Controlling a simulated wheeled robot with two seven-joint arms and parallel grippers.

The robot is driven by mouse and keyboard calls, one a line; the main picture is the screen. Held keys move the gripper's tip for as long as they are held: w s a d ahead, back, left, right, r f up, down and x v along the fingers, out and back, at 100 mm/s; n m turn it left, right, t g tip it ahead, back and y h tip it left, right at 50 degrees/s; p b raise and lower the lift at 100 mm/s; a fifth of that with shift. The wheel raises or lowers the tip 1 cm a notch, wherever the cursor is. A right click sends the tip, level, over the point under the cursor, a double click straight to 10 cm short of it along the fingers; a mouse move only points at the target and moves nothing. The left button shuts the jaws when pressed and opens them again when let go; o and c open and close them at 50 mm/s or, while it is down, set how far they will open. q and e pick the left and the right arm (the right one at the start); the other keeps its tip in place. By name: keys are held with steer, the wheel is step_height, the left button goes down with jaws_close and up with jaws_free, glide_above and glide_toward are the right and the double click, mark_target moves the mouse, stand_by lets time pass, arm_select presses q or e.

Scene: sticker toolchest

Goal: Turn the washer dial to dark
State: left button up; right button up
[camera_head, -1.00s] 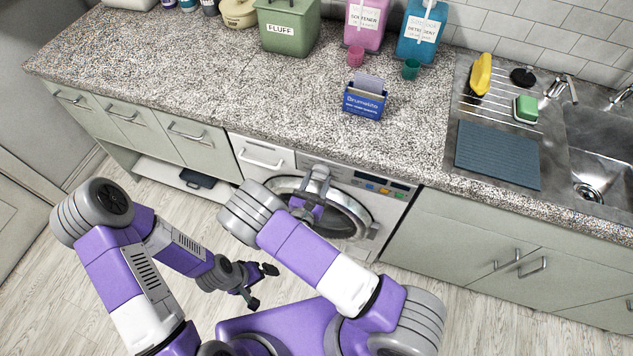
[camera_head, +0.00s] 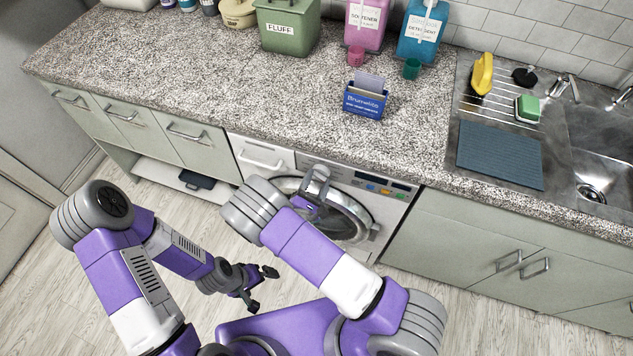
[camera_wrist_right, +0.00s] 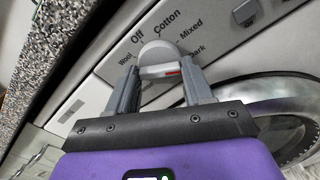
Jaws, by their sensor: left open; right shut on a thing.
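The washer (camera_head: 388,214), with a round glass door and a control panel, stands under the counter. Its dial (camera_wrist_right: 158,52) is a pale round knob with a raised grip bar and a small red mark. Around it the labels Wool, Off, Cotton and Mixed read clearly; a partly covered label ending in "ark" (camera_wrist_right: 198,50) is at the right. My right gripper (camera_wrist_right: 160,70) is shut on the dial, one finger on each side of the bar. In the head view my right arm hides the dial. My left gripper (camera_head: 262,288) is open and empty above the floor.
The granite counter (camera_head: 200,75) runs above the washer, holding a blue Brumelito card box (camera_head: 364,102), a green FLUFF bin (camera_head: 286,28) and softener and detergent dispensers. The sink (camera_head: 600,160) is at right. Floor is clear around my left gripper.

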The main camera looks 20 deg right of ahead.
steer(key=o, duration=1)
steer(key=shift+o, duration=0.2)
steer(key=p+v, duration=0.1)
steer(key=v, duration=0.6)
steer(key=shift+s+a, duration=0.2)
steer(key=shift+s, duration=0.1)
